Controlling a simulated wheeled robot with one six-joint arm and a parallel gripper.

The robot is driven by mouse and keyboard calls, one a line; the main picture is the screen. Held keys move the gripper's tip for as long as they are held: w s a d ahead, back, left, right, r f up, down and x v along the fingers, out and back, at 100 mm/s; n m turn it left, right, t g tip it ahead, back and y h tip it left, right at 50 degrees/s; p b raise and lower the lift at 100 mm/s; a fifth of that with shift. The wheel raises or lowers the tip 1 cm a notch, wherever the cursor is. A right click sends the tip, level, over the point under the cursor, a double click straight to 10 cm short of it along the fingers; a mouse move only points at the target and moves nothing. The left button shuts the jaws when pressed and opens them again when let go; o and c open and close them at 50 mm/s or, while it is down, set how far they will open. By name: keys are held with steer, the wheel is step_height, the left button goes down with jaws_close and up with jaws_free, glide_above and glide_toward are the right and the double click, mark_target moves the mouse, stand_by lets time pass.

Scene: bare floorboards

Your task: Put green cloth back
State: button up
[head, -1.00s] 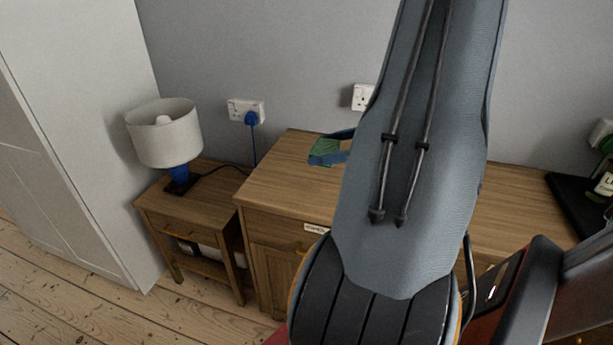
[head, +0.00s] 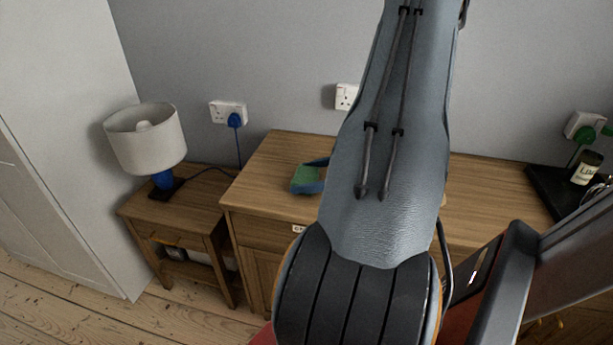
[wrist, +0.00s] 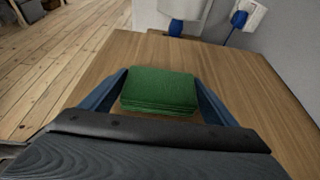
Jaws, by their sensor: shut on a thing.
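The green cloth (wrist: 158,88) is a folded, layered pad between the blue fingers of my gripper (wrist: 160,98) in the wrist view. My gripper is shut on it, a finger at each side. In the head view the cloth (head: 306,179) shows as a small green patch beside a blue finger, over the left part of the wooden desk (head: 262,165). My arm hides the rest of the gripper there. I cannot tell whether the cloth touches the desk top.
A small bedside table (head: 200,209) with a white-shaded lamp (head: 146,137) stands left of the desk. A black tray (head: 543,186) with a labelled jar (head: 586,168) is at the right. The desk top around the cloth looks clear. Wall sockets are behind.

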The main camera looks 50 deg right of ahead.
steer(key=shift+f, duration=0.15)
steer(key=o, duration=1)
steer(key=shift+s+r, duration=0.1)
steer(key=shift+r, duration=0.15)
steer(key=b+v, duration=0.2)
steer(key=v, duration=0.9)
steer(key=shift+s+d, duration=0.3)
